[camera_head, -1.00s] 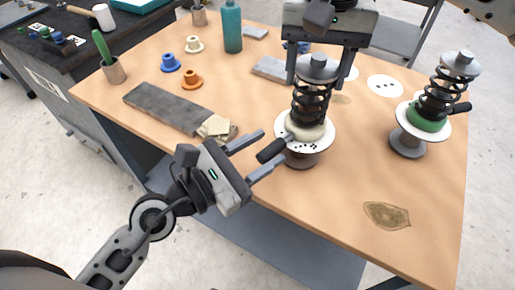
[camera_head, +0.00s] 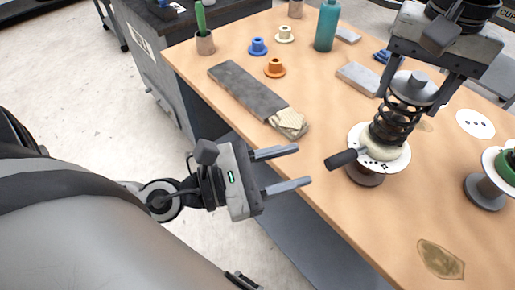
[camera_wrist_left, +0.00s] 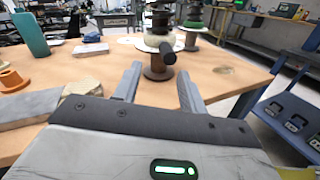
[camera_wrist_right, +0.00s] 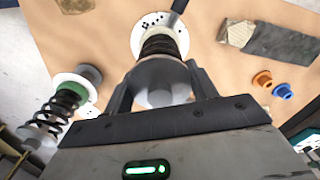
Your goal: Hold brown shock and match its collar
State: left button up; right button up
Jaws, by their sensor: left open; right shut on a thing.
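The held shock has a black spring (camera_head: 398,124), a grey top cap (camera_head: 412,87), a cream collar (camera_head: 382,149) on a white disc (camera_head: 358,138), and a brown base (camera_head: 364,176). It stands upright at the table's front edge. A black handle (camera_head: 342,159) sticks out from it to the left. My right gripper (camera_head: 414,98) is shut around the top cap; the right wrist view shows the cap (camera_wrist_right: 160,84) between its fingers. My left gripper (camera_head: 302,166) is open and empty, left of the shock. Loose collars are blue (camera_head: 258,47), cream (camera_head: 285,34) and orange (camera_head: 274,68).
A second shock with a green collar (camera_head: 507,165) stands at the right on a grey base (camera_head: 485,193). A grey slab (camera_head: 246,90) with a pale sponge-like block (camera_head: 290,124) lies left of the held shock. A teal bottle (camera_head: 327,25) stands behind. The front right tabletop has a stain (camera_head: 440,260).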

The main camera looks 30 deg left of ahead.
pick_arm(q)
jog(key=shift+v, duration=2.45)
